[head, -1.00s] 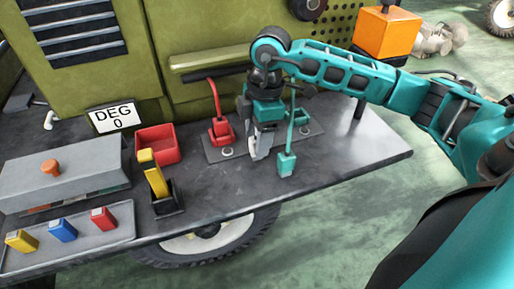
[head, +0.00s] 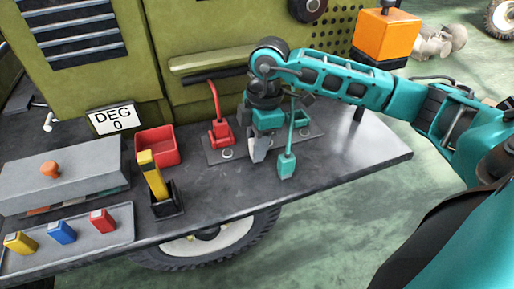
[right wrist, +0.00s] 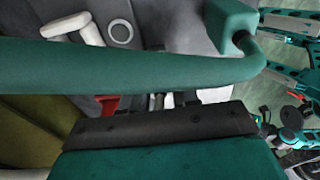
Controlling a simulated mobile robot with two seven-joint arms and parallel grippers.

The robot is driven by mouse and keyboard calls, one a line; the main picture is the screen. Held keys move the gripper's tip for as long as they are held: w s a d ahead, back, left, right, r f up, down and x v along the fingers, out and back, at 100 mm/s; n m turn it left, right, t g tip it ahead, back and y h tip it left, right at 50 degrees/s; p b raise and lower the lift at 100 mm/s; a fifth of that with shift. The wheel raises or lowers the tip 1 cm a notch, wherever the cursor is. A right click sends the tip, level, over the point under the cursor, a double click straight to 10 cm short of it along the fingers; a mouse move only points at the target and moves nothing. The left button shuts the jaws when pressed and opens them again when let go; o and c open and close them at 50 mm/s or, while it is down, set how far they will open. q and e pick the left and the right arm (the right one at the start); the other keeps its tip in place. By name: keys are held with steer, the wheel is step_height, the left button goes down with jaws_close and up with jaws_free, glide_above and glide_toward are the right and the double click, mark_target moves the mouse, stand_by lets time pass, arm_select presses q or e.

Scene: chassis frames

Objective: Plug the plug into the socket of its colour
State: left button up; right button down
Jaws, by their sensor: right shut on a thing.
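The teal plug (head: 287,165) is a small block under a thin teal cable (head: 291,128), low in front of the bench plate. My right gripper (head: 258,155) points down just left of it, over the plate. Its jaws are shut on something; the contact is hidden. In the right wrist view the cable (right wrist: 130,67) crosses close to the camera and bends into a teal block (right wrist: 228,22). A red block (head: 220,131) with a red cable stands on the plate (head: 245,146). A pale ring (head: 227,153) lies in front of it. My left gripper is out of view.
A red bin (head: 157,146) and a yellow piece in a black holder (head: 168,205) stand left of the plate. A tray (head: 90,238) holds yellow, blue and red pieces. A grey box (head: 95,175) lies behind it.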

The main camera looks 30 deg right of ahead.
arm_select(q)
steer(key=p, duration=0.1)
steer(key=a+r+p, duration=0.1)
steer(key=p, duration=0.1)
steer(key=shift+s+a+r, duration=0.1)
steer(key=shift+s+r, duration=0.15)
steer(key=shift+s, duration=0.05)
arm_select(e)
step_height(320, 180, up, 20)
